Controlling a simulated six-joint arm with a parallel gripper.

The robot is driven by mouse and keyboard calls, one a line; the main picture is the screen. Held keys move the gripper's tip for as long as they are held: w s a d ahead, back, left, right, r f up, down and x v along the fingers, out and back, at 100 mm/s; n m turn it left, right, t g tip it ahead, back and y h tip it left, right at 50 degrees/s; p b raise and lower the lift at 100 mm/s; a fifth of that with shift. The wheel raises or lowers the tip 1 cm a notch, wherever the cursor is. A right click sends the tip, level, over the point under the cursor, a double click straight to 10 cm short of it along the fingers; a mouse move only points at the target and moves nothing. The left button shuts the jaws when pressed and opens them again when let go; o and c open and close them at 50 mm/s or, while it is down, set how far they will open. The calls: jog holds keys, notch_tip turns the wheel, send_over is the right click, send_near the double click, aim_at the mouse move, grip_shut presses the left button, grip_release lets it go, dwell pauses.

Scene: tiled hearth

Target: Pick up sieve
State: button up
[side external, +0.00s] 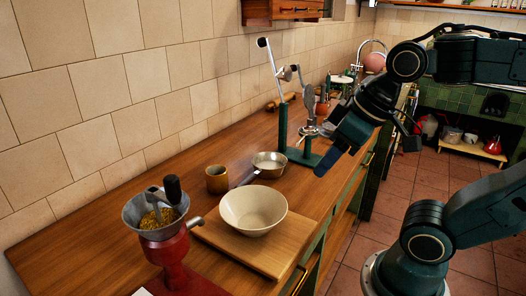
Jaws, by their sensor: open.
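The sieve appears to be the small round metal vessel (270,160) with a dark handle, lying on the wooden counter behind a cream bowl. Its handle points to the lower left, and its mesh is too small to make out. My gripper (330,158) is open and empty, up and to the right of the sieve, apart from it. One dark blue finger shows clearly, pointing down; the other is mostly hidden.
The cream bowl (253,208) stands on a wooden board (278,257) in front of the sieve. A green crank press (283,125) stands close behind. A red grinder (165,245) is at front left.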

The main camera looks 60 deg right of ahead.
jog(key=w+r+n+g+y, duration=0.1)
jog(key=w+r+n, duration=0.3)
jog(key=w, duration=0.6)
jog(key=n+g+y, duration=0.3)
jog(key=n, duration=0.6)
send_over(252, 175)
jog(key=s+a, duration=0.2)
jog(key=a, duration=0.2)
notch_tip(252, 175, down, 6)
jog(key=w+d+f+n+g, duration=0.1)
jog(key=d+f+n, duration=0.3)
jog(key=d+f, duration=0.4)
jog(key=shift+w+d+f+n, duration=0.25)
jog(key=shift+w+d+n, duration=0.05)
jog(key=shift+w+d, duration=0.3)
jog(key=shift+a+f, duration=0.1)
jog(key=shift+a, duration=0.05)
jog(key=shift+x, duration=4.2)
jog(key=shift+s, duration=0.2)
